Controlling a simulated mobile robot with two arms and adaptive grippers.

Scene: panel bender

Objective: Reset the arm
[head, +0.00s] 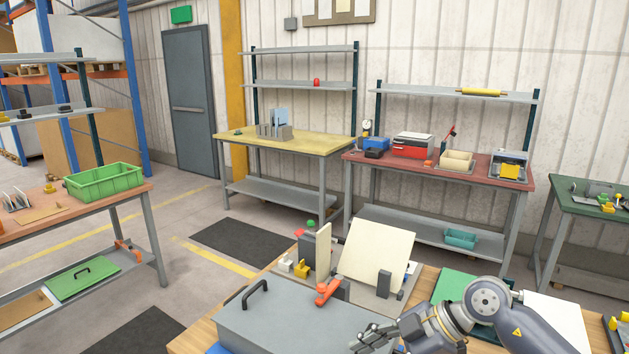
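My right arm (480,318) comes in from the lower right over the wooden workbench. Its gripper (362,340) is low in the head view, at the front right of the grey box-like unit (290,322). Its dark fingers look apart, with nothing seen between them. The unit has a black handle (255,291) on top. An orange-red lever (327,291) stands at its back edge, behind and left of the gripper and apart from it. My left gripper is not in view.
Behind the unit stand a tilted cream panel (377,254), an upright cream plate (323,251) and a dark grey block (384,284). A green sheet (455,288) and a white sheet (556,318) lie near my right arm. Other benches stand farther off.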

